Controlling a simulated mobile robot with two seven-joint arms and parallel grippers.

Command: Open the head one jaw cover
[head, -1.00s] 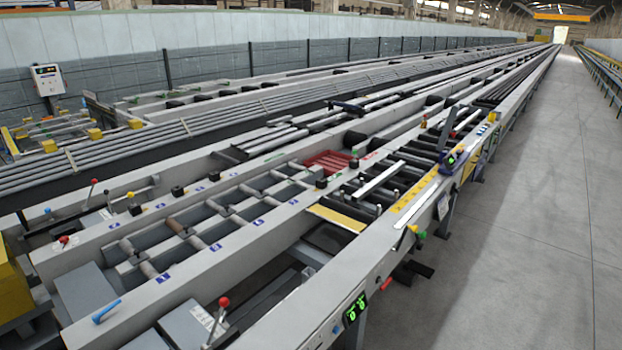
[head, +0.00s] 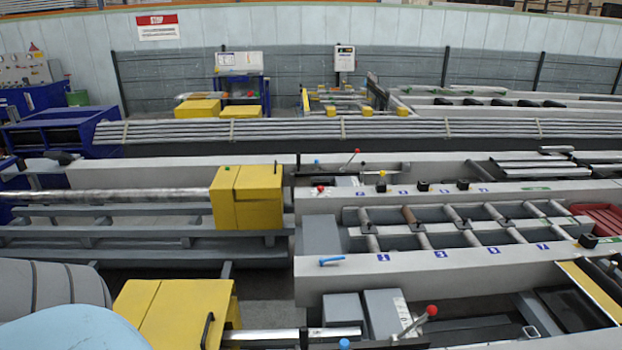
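The far cover (head: 245,195) stands left of centre, at the right end of a long shiny bar (head: 110,196). Both look closed. I cannot tell which of them is the head one jaw cover. Neither of my grippers is in view.
A red-knobbed lever (head: 431,312) stands right of the near cover beside grey boxes (head: 385,312). A blue handle (head: 332,260) lies on the grey beam (head: 440,270). Blue bins (head: 60,128) stand at the left. Rails and rollers fill the right side.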

